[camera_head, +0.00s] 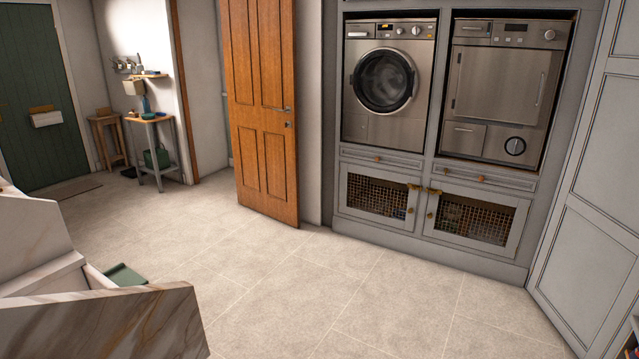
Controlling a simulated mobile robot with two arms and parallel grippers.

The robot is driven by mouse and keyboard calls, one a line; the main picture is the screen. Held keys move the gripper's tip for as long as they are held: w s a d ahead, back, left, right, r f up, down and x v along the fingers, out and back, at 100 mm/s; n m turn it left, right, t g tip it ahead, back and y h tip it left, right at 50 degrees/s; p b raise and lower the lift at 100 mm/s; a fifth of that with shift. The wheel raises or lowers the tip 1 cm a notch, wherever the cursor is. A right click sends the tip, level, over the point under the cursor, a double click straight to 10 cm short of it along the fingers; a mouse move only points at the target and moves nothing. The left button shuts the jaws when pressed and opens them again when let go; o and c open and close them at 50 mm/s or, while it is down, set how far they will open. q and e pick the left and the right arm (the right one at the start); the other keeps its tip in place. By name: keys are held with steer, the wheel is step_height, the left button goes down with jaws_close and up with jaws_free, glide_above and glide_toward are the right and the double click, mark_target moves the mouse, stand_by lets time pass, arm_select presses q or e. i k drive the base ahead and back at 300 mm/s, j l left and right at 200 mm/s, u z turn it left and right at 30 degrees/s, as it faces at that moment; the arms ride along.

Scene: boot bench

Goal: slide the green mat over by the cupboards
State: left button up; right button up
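A small flat green piece (124,275) shows at the lower left, beside a marble-patterned panel (110,325) that hides part of it. I cannot tell whether it is the green mat. The grey cupboards stand at the back right; their two lower doors have mesh panels, a left one (376,195) and a right one (474,220), both looking shut. Neither of my grippers is in view.
A washing machine (386,85) and a second steel appliance (499,88) sit above the mesh doors. An open wooden door (262,110) stands left of them. A brownish doormat (66,188) lies before the green door (40,100). The tiled floor (300,290) between is clear.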

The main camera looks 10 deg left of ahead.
mark_target(122, 276)
steer(key=i+l+z, duration=0.25)
steer(key=i, duration=0.45)
steer(key=i+z, duration=0.25)
steer(key=i, duration=0.45)
steer(key=i+j+u, duration=0.2)
steer(key=i+u, duration=0.55)
steer(key=u, duration=0.2)
steer(key=i+u, duration=0.45)
steer(key=i+l+u, duration=0.3)
steer(key=u, duration=0.15)
